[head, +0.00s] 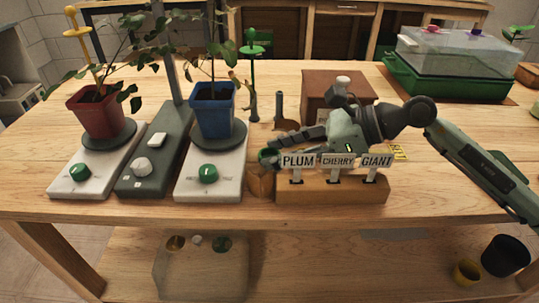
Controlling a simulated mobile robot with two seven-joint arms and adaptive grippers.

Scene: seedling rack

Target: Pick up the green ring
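A small green ring (268,156) shows just left of the PLUM label, at the top of a brown block or holder (261,183). I cannot tell whether it rests on that piece or is held above it. My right gripper (276,146) reaches in from the right, behind the name labels, with its fingertips right at the ring. The labels and the gripper's own fingers hide the contact, so I cannot tell whether it grips the ring. My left gripper is not in view.
A wooden block (331,190) with PLUM, CHERRY and GIANT labels stands in front of my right gripper. Left are two scales with a red pot (97,112) and a blue pot (212,112). A brown box (335,90) and green propagator (445,82) stand behind.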

